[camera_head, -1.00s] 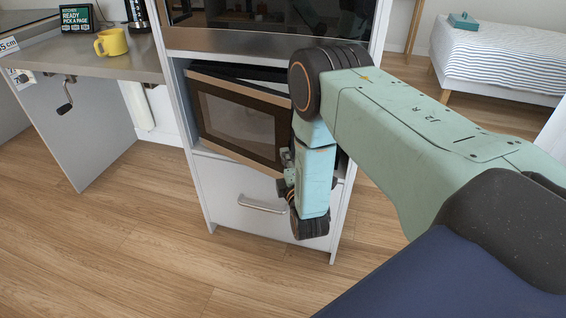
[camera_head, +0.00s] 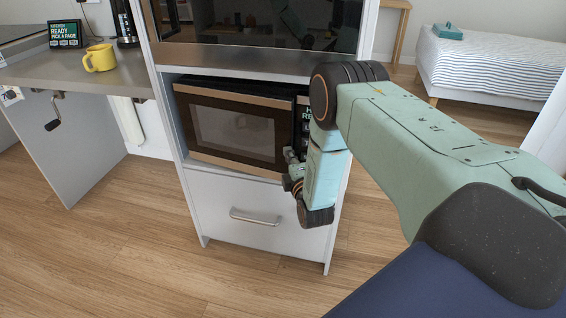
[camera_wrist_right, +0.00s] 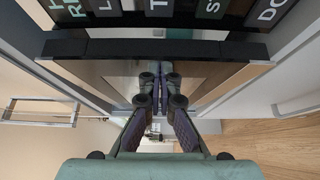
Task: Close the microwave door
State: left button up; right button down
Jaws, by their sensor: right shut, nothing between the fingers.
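The microwave door (camera_head: 235,125), with a dark window and copper-brown bands, shows in the head view inside the cabinet bay. It stands slightly ajar; its right edge sits a little forward of the microwave's control panel (camera_head: 303,113). My right gripper (camera_head: 291,166) is by the lower right corner of the door, shut and empty. In the right wrist view its fingers (camera_wrist_right: 154,72) are together, near a dark bar and a lettered panel (camera_wrist_right: 165,10). I cannot tell whether they touch the door. My wrist hides part of the microwave's right side. My left gripper is not in view.
The cabinet (camera_head: 192,205) frames the microwave, with a drawer and its handle (camera_head: 255,217) below and a dark glass-fronted unit (camera_head: 260,22) above. A yellow mug (camera_head: 100,58) stands on the counter at left. Wooden floor in front is clear.

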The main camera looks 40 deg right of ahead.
jog(key=shift+w+d, duration=0.35)
jog(key=shift+d, duration=0.35)
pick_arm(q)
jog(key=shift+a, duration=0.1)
pick_arm(e)
jog(key=shift+a, duration=0.15)
